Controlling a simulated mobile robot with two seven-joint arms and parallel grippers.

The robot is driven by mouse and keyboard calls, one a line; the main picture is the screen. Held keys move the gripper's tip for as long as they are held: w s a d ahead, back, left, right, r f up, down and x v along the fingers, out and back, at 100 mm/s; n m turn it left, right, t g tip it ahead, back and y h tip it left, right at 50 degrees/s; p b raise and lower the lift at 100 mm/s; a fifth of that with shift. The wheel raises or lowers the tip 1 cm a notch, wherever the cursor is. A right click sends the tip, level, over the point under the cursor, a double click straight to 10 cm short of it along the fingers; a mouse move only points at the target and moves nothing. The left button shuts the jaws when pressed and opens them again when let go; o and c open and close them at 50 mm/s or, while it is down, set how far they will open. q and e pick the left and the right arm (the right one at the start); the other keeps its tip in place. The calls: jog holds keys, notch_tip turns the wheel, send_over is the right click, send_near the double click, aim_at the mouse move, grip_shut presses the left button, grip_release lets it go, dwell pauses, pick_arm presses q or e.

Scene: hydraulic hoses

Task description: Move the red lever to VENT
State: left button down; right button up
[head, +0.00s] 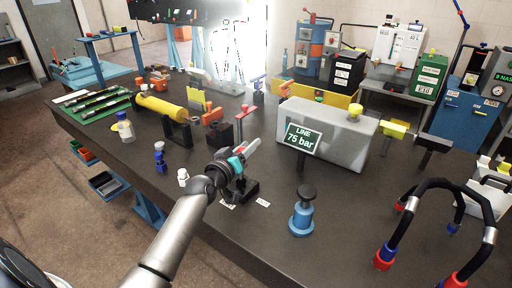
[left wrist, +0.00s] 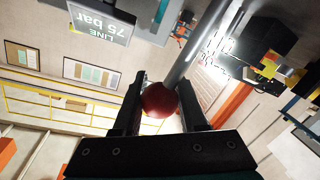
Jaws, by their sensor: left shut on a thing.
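The red lever shows in the left wrist view as a red ball knob (left wrist: 160,100) on a grey metal rod (left wrist: 193,48) running to the upper right. My left gripper (left wrist: 161,98) has its two dark fingers on either side of the knob and is shut on it. In the head view my left gripper (head: 246,152) is over a small black base (head: 244,190) near the table's front edge; the knob is mostly hidden there. Two white labels, a left one (head: 227,206) and a right one (head: 263,202), lie beside the base; their words are too small to read. My right gripper is not in view.
A grey box (head: 330,130) with a "LINE 75 bar" display (head: 299,138) stands behind on the right. A blue cylinder with a black knob (head: 302,218) and looped black hoses (head: 400,215) stand further right. Small white (head: 183,177) and blue (head: 159,160) fittings stand left of my arm.

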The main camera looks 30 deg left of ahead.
pick_arm(q)
jog(key=shift+a+n, duration=0.5)
jog(key=shift+a, duration=0.05)
jog(key=shift+c, duration=2.3)
grip_release()
jog(key=s+d+r+p, duration=0.1)
jog(key=s, duration=1.4)
jog(key=shift+p, duration=0.3)
